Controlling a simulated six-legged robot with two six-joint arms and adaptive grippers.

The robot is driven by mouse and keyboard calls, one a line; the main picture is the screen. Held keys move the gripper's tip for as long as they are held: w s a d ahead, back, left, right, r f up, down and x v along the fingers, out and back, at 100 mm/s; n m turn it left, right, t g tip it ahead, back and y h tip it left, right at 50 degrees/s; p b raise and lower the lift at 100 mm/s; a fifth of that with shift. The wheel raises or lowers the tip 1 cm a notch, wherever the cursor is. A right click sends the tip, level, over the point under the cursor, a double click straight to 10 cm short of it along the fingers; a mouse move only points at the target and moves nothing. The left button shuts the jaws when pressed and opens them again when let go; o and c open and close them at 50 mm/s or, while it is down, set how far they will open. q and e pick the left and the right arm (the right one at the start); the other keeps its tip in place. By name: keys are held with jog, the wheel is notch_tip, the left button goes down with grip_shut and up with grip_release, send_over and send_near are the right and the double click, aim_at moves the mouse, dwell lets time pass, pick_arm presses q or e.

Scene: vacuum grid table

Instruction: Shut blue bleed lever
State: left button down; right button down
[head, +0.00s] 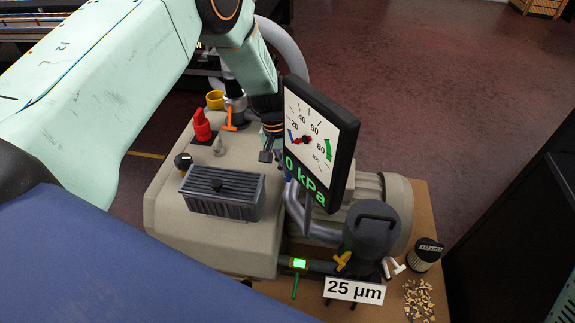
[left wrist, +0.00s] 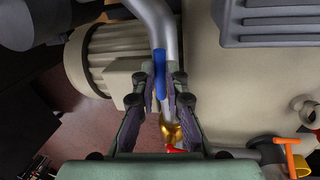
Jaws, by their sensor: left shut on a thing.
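The blue bleed lever (left wrist: 159,72) shows in the left wrist view as a slim blue bar lying along a grey pipe (left wrist: 158,22). My left gripper (left wrist: 162,78) has one finger on each side of it and is shut on it. A brass fitting (left wrist: 172,130) with a red part shows just below the lever, between the fingers. In the head view my left gripper (head: 271,146) reaches down behind the left edge of the gauge, where its fingertips and most of the lever are hidden. My right gripper is not in view.
The gauge panel (head: 318,140), reading 0 kPa, stands close beside my gripper. A red knob (head: 202,127), an orange handle (head: 229,119) and a ribbed grey box (head: 221,190) sit on the beige pump housing. A dark canister (head: 371,232) stands at the front right, above the 25 µm label.

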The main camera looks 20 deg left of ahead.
pick_arm(q)
jog(key=shift+s+d+f, duration=0.1)
jog(key=shift+s+f, duration=0.1)
jog(key=c, duration=1.7)
grip_release()
jog(key=o, duration=0.3)
jog(key=shift+w, duration=0.25)
jog(key=shift+o, duration=0.2)
jog(key=shift+s+r, duration=0.1)
jog(key=shift+r, duration=0.15)
notch_tip(320, 180, up, 12)
jog(key=a, duration=0.2)
jog(key=shift+s+a+f, duration=0.15)
jog(key=shift+a+f, duration=0.1)
